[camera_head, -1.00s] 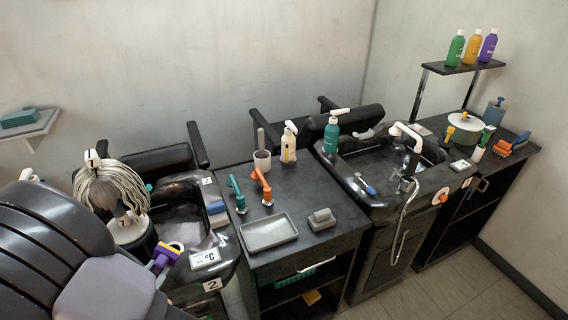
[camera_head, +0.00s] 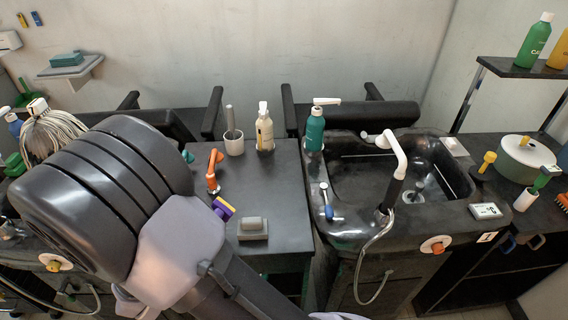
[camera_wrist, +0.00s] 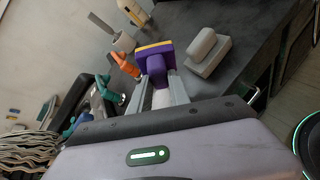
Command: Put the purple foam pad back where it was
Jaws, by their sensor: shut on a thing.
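The purple foam pad (camera_head: 223,209), with a yellow layer along one side, shows just past my arm in the head view. In the wrist view the purple pad (camera_wrist: 155,60) sits at the tips of my gripper (camera_wrist: 160,88), whose fingers are shut on it. It appears above or in front of the dark middle counter (camera_head: 282,200), left of a grey block on a base (camera_head: 253,229). The exact gap to the counter is unclear. My arm hides the gripper in the head view.
A teal bottle (camera_head: 315,130) stands by the black basin (camera_head: 400,170) on the right. The counter's right part is clear.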

